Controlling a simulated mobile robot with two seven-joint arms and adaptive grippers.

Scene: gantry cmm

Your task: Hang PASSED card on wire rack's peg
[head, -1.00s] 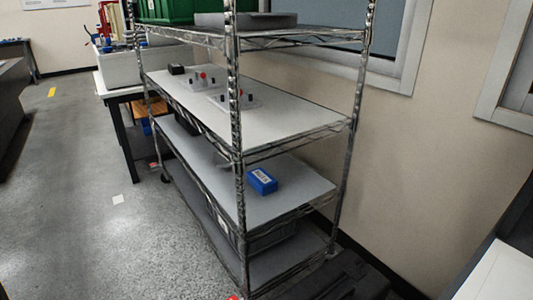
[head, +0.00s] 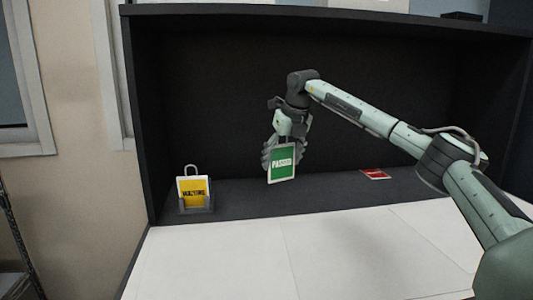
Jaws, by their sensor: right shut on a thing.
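The green PASSED card (head: 283,163) with a pale border hangs nearly upright, slightly tilted, in the head view. My right gripper (head: 282,146) is shut on its upper part and holds it in front of the dark back panel, above the dark ledge. The wire rack shows now only as a sliver of metal post (head: 17,235) at the far left edge; its peg cannot be made out. My left gripper is not in view.
The white worktop (head: 300,255) in front is clear. Dark side walls bound the ledge.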

